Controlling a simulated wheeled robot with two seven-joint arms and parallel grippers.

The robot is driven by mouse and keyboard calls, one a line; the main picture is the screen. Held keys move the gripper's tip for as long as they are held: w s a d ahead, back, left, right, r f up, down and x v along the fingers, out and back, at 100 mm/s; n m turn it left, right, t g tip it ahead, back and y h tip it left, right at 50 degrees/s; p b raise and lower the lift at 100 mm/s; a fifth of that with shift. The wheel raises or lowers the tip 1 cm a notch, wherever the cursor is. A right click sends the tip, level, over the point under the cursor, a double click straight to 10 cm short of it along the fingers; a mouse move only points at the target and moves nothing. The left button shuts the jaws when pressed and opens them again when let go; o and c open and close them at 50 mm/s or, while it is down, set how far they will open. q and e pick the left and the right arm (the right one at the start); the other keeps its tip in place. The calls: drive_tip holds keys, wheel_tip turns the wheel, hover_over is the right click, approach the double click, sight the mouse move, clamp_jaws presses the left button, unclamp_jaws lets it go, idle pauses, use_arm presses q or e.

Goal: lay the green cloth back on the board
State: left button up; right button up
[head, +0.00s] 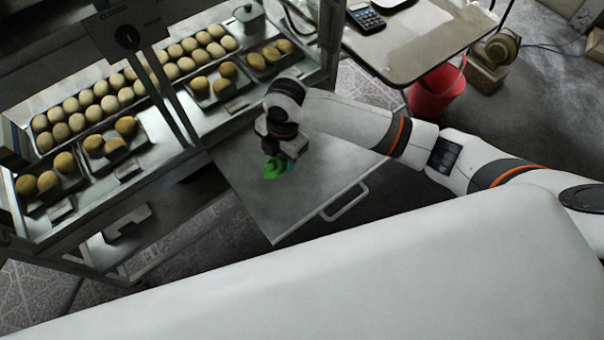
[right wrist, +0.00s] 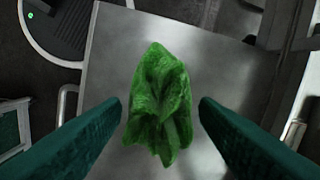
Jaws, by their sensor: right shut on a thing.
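The green cloth (head: 273,168) is bunched up and hangs from my right gripper (head: 285,157), over the grey metal board (head: 290,212). In the right wrist view the crumpled cloth (right wrist: 158,112) sits between the two teal fingers, with the board (right wrist: 112,62) behind it. My left gripper is not in view.
The board juts from a rack with trays of round buns (head: 87,97) and has a bar handle (head: 345,203) on its right edge. A table (head: 420,45) with a calculator (head: 366,16) stands at upper right, near a red bucket (head: 437,92). The board's front part is clear.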

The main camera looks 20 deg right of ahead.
drive_tip(key=shift+n+h, duration=0.5)
drive_tip(key=shift+h, duration=0.2)
drive_tip(key=d, duration=0.5)
drive_tip(key=shift+w+d+f, duration=0.15)
drive_tip(key=shift+d, duration=0.15)
wheel_tip(320, 180, down, 5)
drive_tip(key=shift+f+b, duration=0.15)
drive_tip(key=shift+b, duration=0.2)
wheel_tip(320, 180, down, 4)
drive_tip(key=shift+f, duration=0.1)
drive_tip(key=o, duration=1.3)
drive_tip(key=shift+r, duration=0.2)
wheel_tip(320, 180, up, 12)
drive_tip(key=shift+f+p, duration=0.1)
drive_tip(key=shift+p, duration=0.2)
